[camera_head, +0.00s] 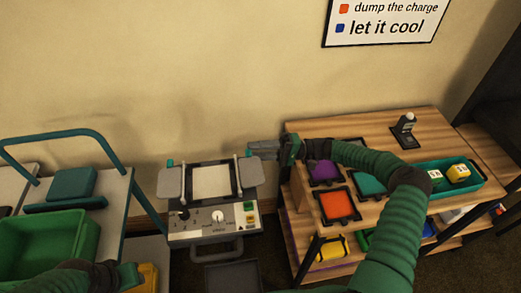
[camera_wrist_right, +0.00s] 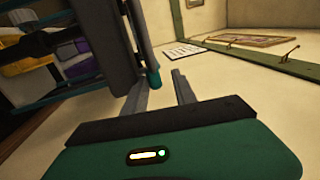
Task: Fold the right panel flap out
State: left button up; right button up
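The grey console (camera_head: 215,235) stands against the wall between the cart and the wooden shelf. It has a pale centre screen, a left flap (camera_head: 170,184) and a right flap (camera_head: 249,175), which sits beside the screen. My right gripper (camera_head: 262,149) is at the upper edge of the right flap, with its fingers apart. In the wrist view a dark panel (camera_wrist_right: 108,40) with a teal rod (camera_wrist_right: 153,77) is close to the fingertips; I cannot tell if they touch. My left gripper (camera_head: 130,276) is low at the left, its fingers unclear.
A cart with a green bin (camera_head: 50,245) and teal rail stands at the left. The wooden shelf (camera_head: 375,125) at the right holds coloured trays and a teal tray (camera_head: 450,195) under my right arm. A wall sign (camera_head: 385,22) hangs above.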

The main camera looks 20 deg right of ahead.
jog(key=b+v, duration=0.4)
jog(key=v, duration=1.3)
jog(key=shift+a+f, duration=0.1)
